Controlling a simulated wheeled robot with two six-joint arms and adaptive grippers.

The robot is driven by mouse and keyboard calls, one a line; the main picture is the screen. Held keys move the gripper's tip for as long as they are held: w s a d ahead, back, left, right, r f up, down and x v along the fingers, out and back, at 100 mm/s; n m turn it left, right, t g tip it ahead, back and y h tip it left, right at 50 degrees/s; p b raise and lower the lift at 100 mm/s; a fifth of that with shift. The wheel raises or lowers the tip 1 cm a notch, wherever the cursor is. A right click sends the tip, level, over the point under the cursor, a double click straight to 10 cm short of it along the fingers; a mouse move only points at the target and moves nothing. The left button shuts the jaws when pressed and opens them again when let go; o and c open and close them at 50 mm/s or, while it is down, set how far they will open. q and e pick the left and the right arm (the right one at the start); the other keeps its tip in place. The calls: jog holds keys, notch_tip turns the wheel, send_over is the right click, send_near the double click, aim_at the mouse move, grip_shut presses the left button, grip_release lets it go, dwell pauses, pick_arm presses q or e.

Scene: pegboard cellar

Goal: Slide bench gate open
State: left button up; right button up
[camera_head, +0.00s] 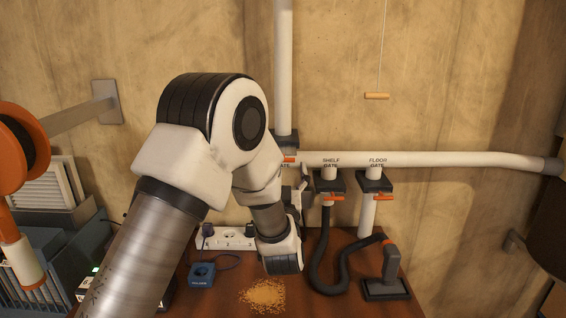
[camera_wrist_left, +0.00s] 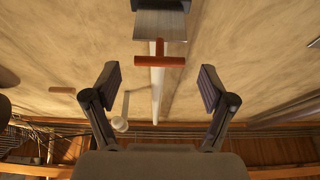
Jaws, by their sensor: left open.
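The bench gate is mostly hidden behind my left arm in the head view; part of its dark block and its orange handle (camera_head: 290,159) show just right of the arm. In the left wrist view the orange T-shaped handle (camera_wrist_left: 173,61) lies ahead, below a metal plate (camera_wrist_left: 160,24) and in front of a white pipe (camera_wrist_left: 157,95). My left gripper (camera_wrist_left: 160,78) is open and empty, its two fingers spread on either side of the handle's line, apparently apart from it. In the head view the left gripper (camera_head: 300,192) is partly hidden, below the gate. My right gripper is not in view.
The shelf gate (camera_head: 329,182) and floor gate (camera_head: 375,182) hang to the right on the horizontal pipe (camera_head: 440,160). A black hose (camera_head: 322,262) runs to a nozzle (camera_head: 388,273) on the bench. A sawdust pile (camera_head: 262,294), blue box (camera_head: 201,274) and socket strip (camera_head: 225,237) are nearby.

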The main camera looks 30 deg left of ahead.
pick_arm(q)
jog(key=v, duration=0.8)
jog(key=shift+s+d+f, duration=0.2)
jog(key=shift+s+f, duration=0.05)
jog(key=shift+s, duration=0.05)
